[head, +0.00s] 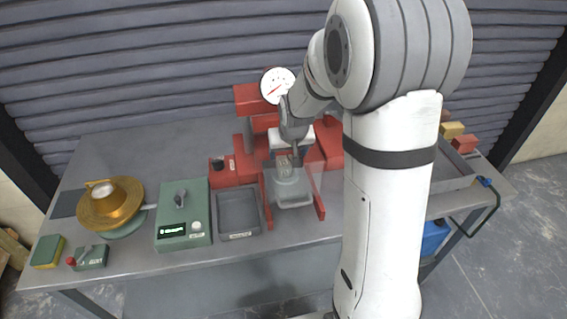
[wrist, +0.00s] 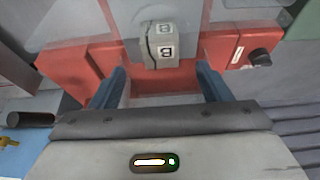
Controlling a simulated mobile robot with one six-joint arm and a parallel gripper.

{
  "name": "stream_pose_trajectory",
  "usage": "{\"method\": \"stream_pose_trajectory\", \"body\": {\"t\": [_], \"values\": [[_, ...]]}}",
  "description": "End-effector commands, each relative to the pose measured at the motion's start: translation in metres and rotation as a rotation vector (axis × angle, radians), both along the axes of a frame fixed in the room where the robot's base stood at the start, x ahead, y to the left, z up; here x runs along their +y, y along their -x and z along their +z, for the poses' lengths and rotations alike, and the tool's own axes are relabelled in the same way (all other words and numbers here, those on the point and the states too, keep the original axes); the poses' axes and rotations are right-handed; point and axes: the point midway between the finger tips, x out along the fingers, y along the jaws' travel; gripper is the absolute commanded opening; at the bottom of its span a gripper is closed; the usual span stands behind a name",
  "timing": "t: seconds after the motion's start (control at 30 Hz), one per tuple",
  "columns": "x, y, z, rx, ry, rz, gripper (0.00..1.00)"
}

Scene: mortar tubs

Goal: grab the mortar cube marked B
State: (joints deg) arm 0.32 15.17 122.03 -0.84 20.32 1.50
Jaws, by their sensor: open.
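The grey mortar cube (wrist: 160,46) shows a letter B on its top and on its near face in the wrist view, with a dark jagged line down its left part. It sits in the red press (head: 255,125), and in the head view it is small and partly hidden by my wrist. My gripper (wrist: 161,86) is open, with one blue-grey finger to each side of the cube's line. The cube lies beyond the fingertips, and nothing is between the fingers. In the head view my gripper (head: 296,153) is low at the front of the press.
A dial gauge (head: 277,85) tops the press, and clear guard panels stand around its front. A grey tray (head: 238,213), a green scale box (head: 183,228) and a brass bowl (head: 111,207) stand to the left. Another tray (head: 452,182) lies at right, behind my arm.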

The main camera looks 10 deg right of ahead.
Motion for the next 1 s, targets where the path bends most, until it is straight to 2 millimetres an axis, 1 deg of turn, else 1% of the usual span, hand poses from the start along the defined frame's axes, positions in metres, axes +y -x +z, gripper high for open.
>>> {"method": "stream_pose_trajectory", "body": {"t": [0.2,0.37,0.6,0.7,0.83,1.0], "values": [[0.0,-0.008,-0.019,0.002,0.0,0.001,0.71],[0.0,-0.014,-0.029,0.002,0.0,0.001,0.71],[0.001,-0.026,-0.056,0.003,0.0,0.002,0.71],[0.001,-0.029,-0.064,0.002,0.0,0.002,0.71],[0.001,-0.031,-0.068,0.0,-0.001,0.003,0.71],[0.001,-0.031,-0.068,-0.001,-0.001,0.004,0.71]]}}
